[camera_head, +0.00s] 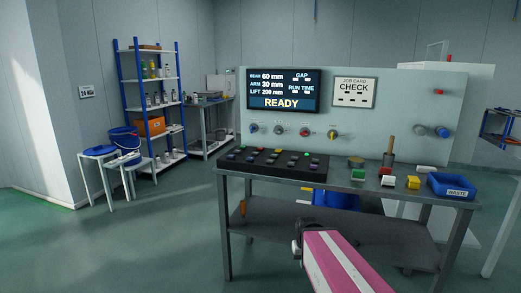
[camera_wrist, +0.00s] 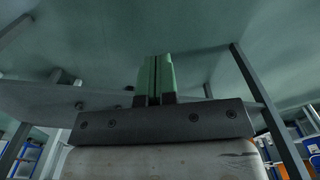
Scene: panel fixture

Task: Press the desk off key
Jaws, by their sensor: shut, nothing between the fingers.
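A black key desk (camera_head: 275,163) with rows of small coloured keys lies on the left part of the grey workbench (camera_head: 345,180). The key labels are too small to read, so I cannot tell which is the desk off key. My gripper (camera_wrist: 154,75) shows in the wrist view with its two green fingers together and nothing between them. In the head view my pink and white arm is in front of the bench, low in the picture, and the fingers cannot be made out. My gripper is apart from the key desk, which does not show in the wrist view.
A panel behind the bench carries a screen (camera_head: 284,90) reading READY, a job card (camera_head: 354,93) reading CHECK, and several knobs. The bench has a lower shelf (camera_head: 330,230).

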